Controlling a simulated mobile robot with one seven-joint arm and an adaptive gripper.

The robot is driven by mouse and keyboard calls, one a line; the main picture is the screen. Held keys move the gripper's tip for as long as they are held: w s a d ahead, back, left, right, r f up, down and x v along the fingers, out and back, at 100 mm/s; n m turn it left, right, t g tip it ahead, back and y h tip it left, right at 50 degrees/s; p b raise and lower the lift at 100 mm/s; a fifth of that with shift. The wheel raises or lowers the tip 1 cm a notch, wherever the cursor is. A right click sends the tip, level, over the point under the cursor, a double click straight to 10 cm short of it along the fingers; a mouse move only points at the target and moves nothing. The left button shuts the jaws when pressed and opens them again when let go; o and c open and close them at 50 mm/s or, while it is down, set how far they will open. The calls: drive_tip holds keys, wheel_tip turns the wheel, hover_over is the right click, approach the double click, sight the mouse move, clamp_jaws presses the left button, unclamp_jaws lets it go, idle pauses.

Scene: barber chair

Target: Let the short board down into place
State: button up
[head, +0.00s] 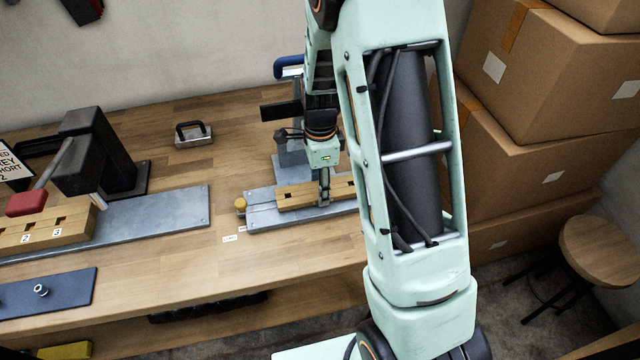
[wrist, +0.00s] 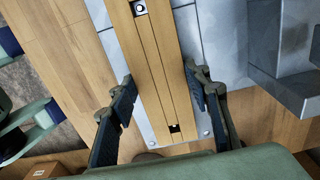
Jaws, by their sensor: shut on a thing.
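The short board (head: 291,196) is a pale wooden bar with dark square slots. It lies along a grey metal plate (head: 262,223) at the middle of the bench in the head view. My gripper (head: 325,196) comes down from above and is shut on it. In the wrist view the board (wrist: 158,65) runs lengthwise between my two fingers (wrist: 160,80), which are at its long sides. The plate shows beneath it. I cannot tell whether the board touches the plate or hangs just above it. My arm hides its right end in the head view.
A grey and blue fixture (head: 290,135) stands behind the board. A black press (head: 95,150) with a red handle and another slotted board (head: 40,235) are on the left. Cardboard boxes (head: 540,80) stack at right.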

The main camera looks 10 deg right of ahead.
drive_tip(key=o, duration=1.4)
drive_tip(key=shift+c, duration=0.2)
wheel_tip(320, 180, up, 12)
